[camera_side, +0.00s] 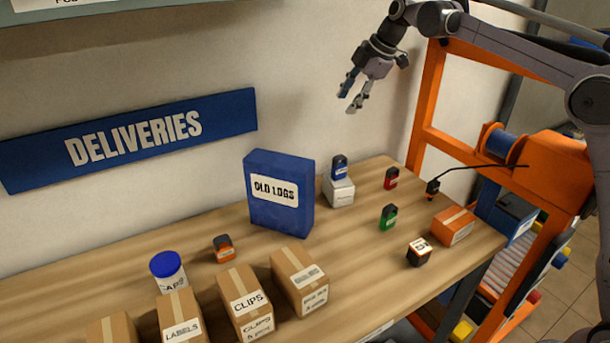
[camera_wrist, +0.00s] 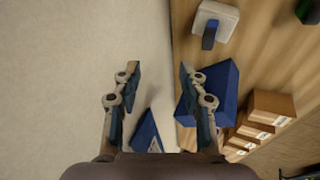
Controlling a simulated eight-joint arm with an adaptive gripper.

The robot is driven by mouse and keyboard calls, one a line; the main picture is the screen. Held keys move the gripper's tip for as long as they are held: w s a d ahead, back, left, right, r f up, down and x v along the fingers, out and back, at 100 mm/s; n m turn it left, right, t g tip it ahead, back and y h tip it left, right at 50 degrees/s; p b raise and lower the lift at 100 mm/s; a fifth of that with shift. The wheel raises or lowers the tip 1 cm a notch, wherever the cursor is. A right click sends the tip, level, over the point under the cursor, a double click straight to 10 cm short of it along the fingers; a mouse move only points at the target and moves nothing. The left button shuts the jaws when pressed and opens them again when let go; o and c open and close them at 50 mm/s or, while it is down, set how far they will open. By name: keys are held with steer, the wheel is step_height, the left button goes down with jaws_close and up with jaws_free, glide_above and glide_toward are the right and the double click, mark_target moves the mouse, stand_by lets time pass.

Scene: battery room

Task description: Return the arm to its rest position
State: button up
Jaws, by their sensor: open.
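My gripper (camera_side: 352,93) is open and empty, raised in the air near the wall, above the back of the wooden table (camera_side: 345,258). In the wrist view my gripper (camera_wrist: 160,90) shows two fingers set wide apart with nothing between them. My arm reaches in from the upper right in the side view. Below the gripper, a small blue item (camera_side: 339,167) stands on a white box (camera_side: 338,190). The blue OLD LOGS box (camera_side: 280,222) stands to the left of these and is partly behind a finger in the wrist view (camera_wrist: 220,85).
Red (camera_side: 391,179) and green (camera_side: 388,217) items stand apart at the right, near an orange box (camera_side: 454,226). An orange item (camera_side: 223,248), a blue-capped jar (camera_side: 168,272) and several cardboard boxes (camera_side: 299,285) stand left and in front. An orange frame (camera_side: 420,130) rises beside the table.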

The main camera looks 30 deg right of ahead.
steer(key=s+a+m+t, duration=0.15)
steer(key=s+m, duration=0.65)
steer(key=s, duration=0.8)
steer(key=s+f+m+h, duration=0.1)
steer(key=s+f+m, duration=0.3)
steer(key=s, duration=0.5)
steer(key=s+f+m+h, duration=0.1)
steer(key=s+f+m, duration=0.3)
steer(key=s+f, duration=0.4)
steer(key=shift+s+a+f+m+t, duration=0.15)
steer(key=shift+s+f+m+t, duration=0.25)
steer(key=shift+s, duration=0.35)
